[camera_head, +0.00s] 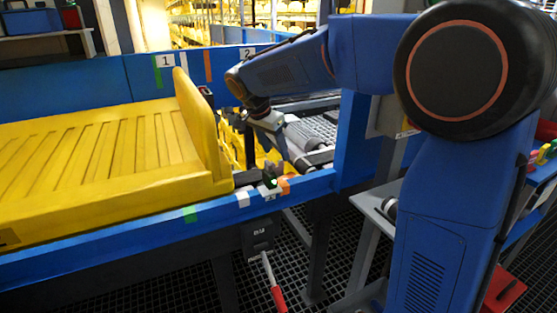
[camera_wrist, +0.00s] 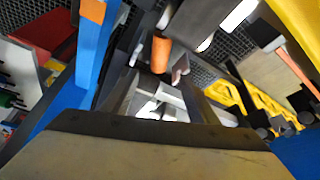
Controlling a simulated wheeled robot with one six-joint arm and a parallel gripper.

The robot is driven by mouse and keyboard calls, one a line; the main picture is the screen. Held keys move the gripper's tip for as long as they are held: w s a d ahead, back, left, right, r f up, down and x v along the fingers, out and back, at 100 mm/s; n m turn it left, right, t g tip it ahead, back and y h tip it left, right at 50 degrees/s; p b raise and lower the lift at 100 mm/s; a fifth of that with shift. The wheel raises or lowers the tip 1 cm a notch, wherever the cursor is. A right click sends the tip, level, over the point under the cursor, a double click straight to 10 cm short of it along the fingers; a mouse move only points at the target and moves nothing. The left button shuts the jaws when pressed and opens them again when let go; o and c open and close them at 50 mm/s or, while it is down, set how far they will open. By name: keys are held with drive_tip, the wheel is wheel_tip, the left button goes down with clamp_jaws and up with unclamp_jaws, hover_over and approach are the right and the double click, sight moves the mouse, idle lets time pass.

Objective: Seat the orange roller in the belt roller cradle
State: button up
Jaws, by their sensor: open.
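An orange cylinder end (camera_wrist: 161,54), which looks like the orange roller, shows in the wrist view between the two fingertips of my gripper (camera_wrist: 158,62). The fingers are apart, and I cannot tell whether they touch it. In the head view my gripper (camera_head: 270,165) reaches down over the gap in the conveyor, to the right of the yellow tray. I cannot make out the roller in the head view. I cannot clearly tell the cradle from the dark metal parts around the gap.
The large yellow tray (camera_head: 95,150) rests on the left conveyor with its raised end by my gripper. The blue front rail (camera_head: 130,235) runs below it. Grey conveyor rollers (camera_head: 303,137) lie to the right. A red-handled lever (camera_head: 275,285) hangs below the rail.

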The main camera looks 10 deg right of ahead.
drive_tip(key=shift+v, duration=1.2)
drive_tip(key=s+d+n+y, duration=0.1)
drive_tip(key=s+d+n, duration=0.25)
drive_tip(key=s, duration=0.55)
drive_tip(key=s+d+n+y, duration=0.1)
drive_tip(key=s+d+n, duration=0.1)
drive_tip(key=s+d, duration=0.5)
drive_tip(key=s+f+n+t, duration=0.1)
drive_tip(key=s+f, duration=0.3)
drive_tip(key=s, duration=0.6)
drive_tip(key=s+f+n+t+y, duration=0.1)
drive_tip(key=s+f+n, duration=0.3)
drive_tip(key=s, duration=0.6)
drive_tip(key=shift+d+f+n+y, duration=0.3)
drive_tip(key=shift+d+f+n, duration=0.1)
drive_tip(key=shift+f, duration=0.15)
